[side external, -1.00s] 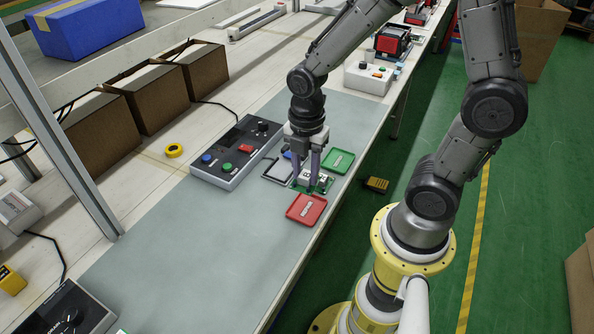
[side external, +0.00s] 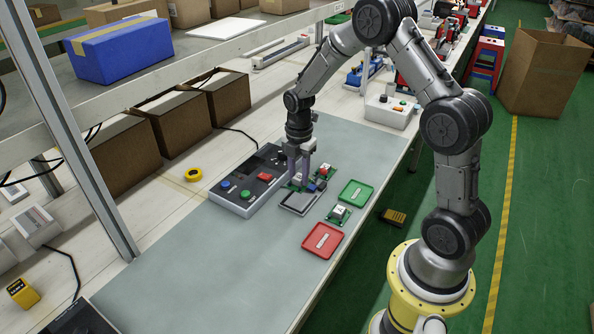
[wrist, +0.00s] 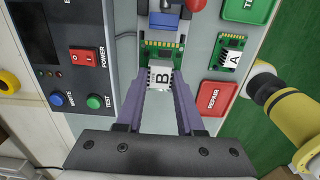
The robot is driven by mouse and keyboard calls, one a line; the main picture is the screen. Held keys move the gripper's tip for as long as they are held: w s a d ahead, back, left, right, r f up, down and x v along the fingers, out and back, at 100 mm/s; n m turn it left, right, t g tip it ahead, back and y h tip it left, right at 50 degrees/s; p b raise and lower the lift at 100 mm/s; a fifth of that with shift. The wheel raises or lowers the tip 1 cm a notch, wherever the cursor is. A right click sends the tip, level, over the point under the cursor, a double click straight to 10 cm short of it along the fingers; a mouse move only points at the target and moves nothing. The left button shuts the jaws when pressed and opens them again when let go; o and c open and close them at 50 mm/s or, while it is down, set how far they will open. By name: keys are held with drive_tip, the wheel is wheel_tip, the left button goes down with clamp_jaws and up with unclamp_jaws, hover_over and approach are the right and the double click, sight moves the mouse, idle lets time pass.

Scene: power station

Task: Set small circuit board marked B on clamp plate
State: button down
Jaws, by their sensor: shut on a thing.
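The small circuit board marked B (wrist: 161,77) is between my gripper's fingers, with its green edge showing beyond the white block in the wrist view. My gripper (side external: 299,180) is shut on it and points down beside the control box. A grey framed plate, seemingly the clamp plate (side external: 300,203), lies just in front of my gripper in the side view. In the wrist view the held board and fingers cover part of what lies below. I cannot tell whether the board touches anything.
Another board marked A (wrist: 231,58) lies between the red REPAIR tray (side external: 323,241) and the green tray (side external: 356,194). The control box (side external: 246,186) with buttons stands close at left. A blue part (wrist: 164,21) lies beyond board B. The grey mat (side external: 200,270) is clear in front.

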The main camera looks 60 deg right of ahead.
sight(299, 187)
drive_tip(key=shift+f, duration=2.4)
drive_tip(key=shift+f, duration=0.65)
drive_tip(key=shift+c, duration=2.3)
unclamp_jaws()
